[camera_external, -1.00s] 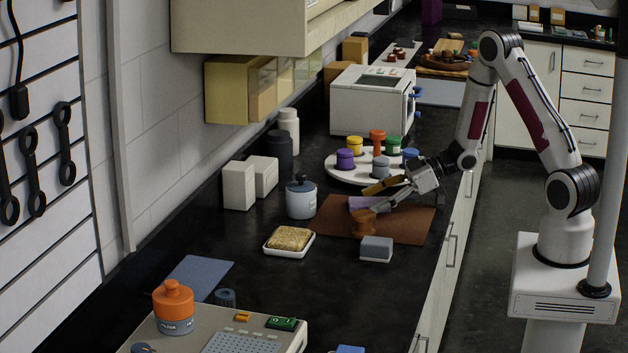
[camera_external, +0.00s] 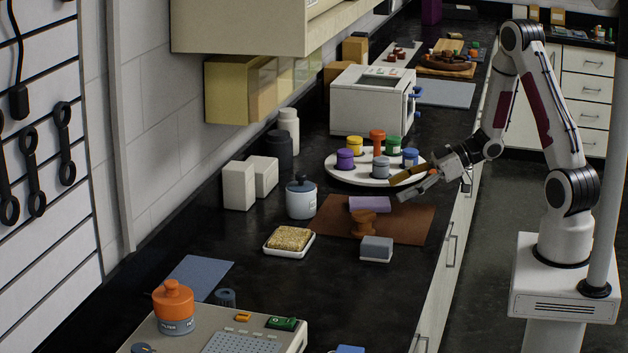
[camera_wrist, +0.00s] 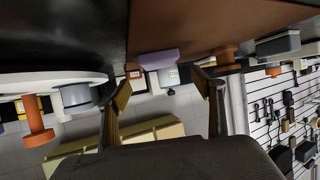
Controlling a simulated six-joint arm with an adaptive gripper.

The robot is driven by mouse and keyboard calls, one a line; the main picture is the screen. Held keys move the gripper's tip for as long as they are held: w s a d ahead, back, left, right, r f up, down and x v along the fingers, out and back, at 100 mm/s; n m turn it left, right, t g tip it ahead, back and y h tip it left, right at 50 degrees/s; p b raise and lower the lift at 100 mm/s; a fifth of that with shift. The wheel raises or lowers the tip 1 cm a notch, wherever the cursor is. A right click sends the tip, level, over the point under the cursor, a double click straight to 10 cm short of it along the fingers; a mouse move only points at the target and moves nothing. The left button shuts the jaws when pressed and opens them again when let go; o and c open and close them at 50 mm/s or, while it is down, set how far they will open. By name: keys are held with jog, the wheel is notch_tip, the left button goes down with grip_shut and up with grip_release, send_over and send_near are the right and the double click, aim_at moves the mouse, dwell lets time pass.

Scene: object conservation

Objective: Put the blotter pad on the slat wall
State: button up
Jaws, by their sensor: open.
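The slat wall (camera_external: 45,250) is at the left with dark tools hanging on it; it also shows at the right of the wrist view (camera_wrist: 262,100). No piece is plainly marked as the blotter pad. The lilac block lies over the brown mat (camera_external: 410,220), just behind an orange-brown spool-shaped piece (camera_external: 363,224). The lilac block also shows in the wrist view (camera_wrist: 158,59). My gripper (camera_external: 398,190) is open and empty, right of the lilac block, apart from it.
A round white tray (camera_external: 345,173) with several coloured jars is close behind my gripper. A blue-grey lidded jar (camera_external: 301,200) and a dish with a tan slab (camera_external: 289,242) stand left of the mat. A blue-grey sheet (camera_external: 200,275) lies farther left. Dark counter is free at front centre.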

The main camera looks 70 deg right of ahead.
jog(key=shift+w, duration=0.1)
dwell(0.5)
jog(key=shift+w+d+r+h, duration=0.2)
jog(key=shift+w+r+h, duration=0.1)
jog(key=shift+r+h, duration=0.1)
jog(key=s+r+m+g+h, duration=0.3)
jog(key=r+h, duration=0.5)
jog(key=r, duration=0.6)
jog(key=s+a+r+m+g+y, duration=0.1)
jog(key=s+a+r+g+y, duration=0.1)
jog(key=s+a, duration=1.6)
jog(key=s+g+y, duration=0.1)
jog(key=s+y, duration=0.1)
jog(key=s, duration=0.1)
jog(key=shift+a+r+m, duration=0.2)
jog(key=shift+a+m, duration=0.1)
